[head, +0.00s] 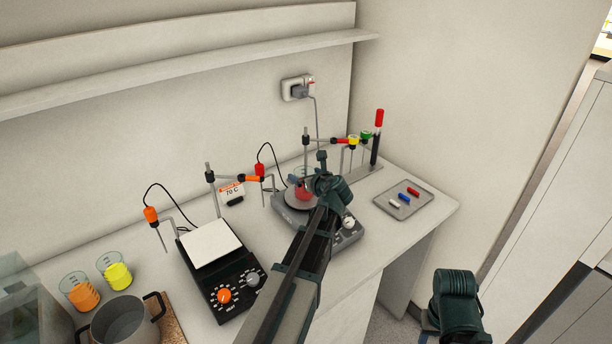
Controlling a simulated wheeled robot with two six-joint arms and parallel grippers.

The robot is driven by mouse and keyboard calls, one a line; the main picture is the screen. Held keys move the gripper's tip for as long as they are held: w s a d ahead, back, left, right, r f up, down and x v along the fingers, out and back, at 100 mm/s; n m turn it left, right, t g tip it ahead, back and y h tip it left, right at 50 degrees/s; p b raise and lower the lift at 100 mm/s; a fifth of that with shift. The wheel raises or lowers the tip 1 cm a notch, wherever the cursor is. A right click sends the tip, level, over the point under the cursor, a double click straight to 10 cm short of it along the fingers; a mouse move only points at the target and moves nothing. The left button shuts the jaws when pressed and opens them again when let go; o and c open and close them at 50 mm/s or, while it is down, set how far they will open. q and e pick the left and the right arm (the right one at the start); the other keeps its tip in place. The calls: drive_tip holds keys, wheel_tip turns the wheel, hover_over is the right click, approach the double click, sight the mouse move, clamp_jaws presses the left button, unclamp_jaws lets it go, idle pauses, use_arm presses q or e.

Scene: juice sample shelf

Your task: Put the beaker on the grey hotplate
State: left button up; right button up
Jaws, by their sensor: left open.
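The grey hotplate (348,238) stands in the middle of the bench, with a round plate (298,201) on top. My arm partly hides both. My left gripper (300,184) is open at the beaker, with its jaws small and partly hidden by my wrist. I cannot tell whether they touch the glass. My right arm shows at the lower right, but its jaws do not show.
A black hotplate with a white top (210,244) stands to the left. Beakers of orange (84,295) and yellow (118,274) liquid stand near a pot (125,322). Stands with probes rise behind the hotplates. A tray (418,207) with small coloured pieces lies right.

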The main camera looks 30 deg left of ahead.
use_arm(q)
drive_tip(key=shift+s+d+r, duration=0.1)
drive_tip(key=shift+d+r, duration=0.05)
drive_tip(key=shift+r, duration=0.15)
drive_tip(key=p+v, duration=0.4)
drive_tip(key=v, duration=0.7)
drive_tip(key=shift+s+d+p, duration=0.2)
drive_tip(key=shift+p, duration=0.15)
drive_tip(key=s+d+f+n+g+h, duration=0.2)
drive_tip(key=s+d+n, duration=0.4)
drive_tip(key=d, duration=0.3)
drive_tip(key=s+d+f+n+g+h, duration=0.3)
drive_tip(key=s+d+f+n+h, duration=0.1)
drive_tip(key=s+d+f+n, duration=0.3)
drive_tip(key=s+d+f+n+g+h, duration=0.3)
drive_tip(key=s+d+n, duration=0.4)
drive_tip(key=d, duration=0.5)
drive_tip(key=shift+s+f+n+h, duration=0.15)
drive_tip(key=shift+f+n+h, duration=0.15)
drive_tip(key=shift+f+n, duration=0.5)
